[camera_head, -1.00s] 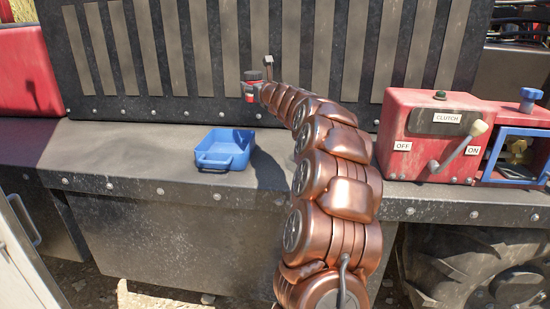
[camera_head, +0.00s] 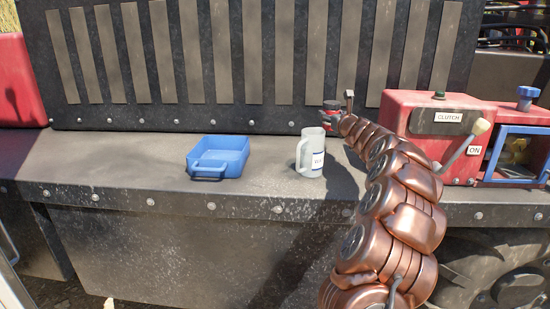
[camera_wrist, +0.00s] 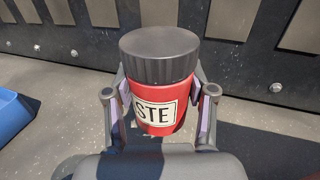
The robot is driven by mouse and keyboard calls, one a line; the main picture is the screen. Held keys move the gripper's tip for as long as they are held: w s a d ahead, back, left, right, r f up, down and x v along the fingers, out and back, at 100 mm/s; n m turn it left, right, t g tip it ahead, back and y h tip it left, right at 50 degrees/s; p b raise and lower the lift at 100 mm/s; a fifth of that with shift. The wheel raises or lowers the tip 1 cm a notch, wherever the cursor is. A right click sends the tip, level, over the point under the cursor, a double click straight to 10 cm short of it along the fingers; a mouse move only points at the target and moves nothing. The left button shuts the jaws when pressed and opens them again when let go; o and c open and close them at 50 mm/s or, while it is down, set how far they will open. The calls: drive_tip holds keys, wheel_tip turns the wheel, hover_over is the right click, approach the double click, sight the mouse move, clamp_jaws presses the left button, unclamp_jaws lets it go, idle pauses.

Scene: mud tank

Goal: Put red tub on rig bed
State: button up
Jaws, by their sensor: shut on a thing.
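The red tub (camera_wrist: 158,95) has a dark ribbed lid and a white label reading "STE". My gripper (camera_wrist: 160,108) is shut around it, one finger on each side, in the wrist view. In the head view the small red tub (camera_head: 332,113) shows at the end of my copper arm, left of the red clutch box; my gripper itself is hard to make out there. The rig bed (camera_head: 110,165) is the dark flat metal ledge under the slatted panel. The tub appears above its back part; I cannot tell whether it touches the bed.
A blue tray (camera_head: 232,165) sits on the bed left of centre; its edge shows in the wrist view (camera_wrist: 12,118). A white mug (camera_head: 311,152) stands between tray and arm. The red clutch box (camera_head: 425,110) with lever is at right. The bed's left part is clear.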

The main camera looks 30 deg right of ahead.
wheel_tip(320, 180, down, 5)
drive_tip(key=shift+d+b, duration=0.1)
drive_tip(key=shift+b, duration=0.25)
drive_tip(key=shift+f, duration=2.3)
drive_tip(key=shift+f, duration=0.1)
drive_tip(key=o, duration=1.5)
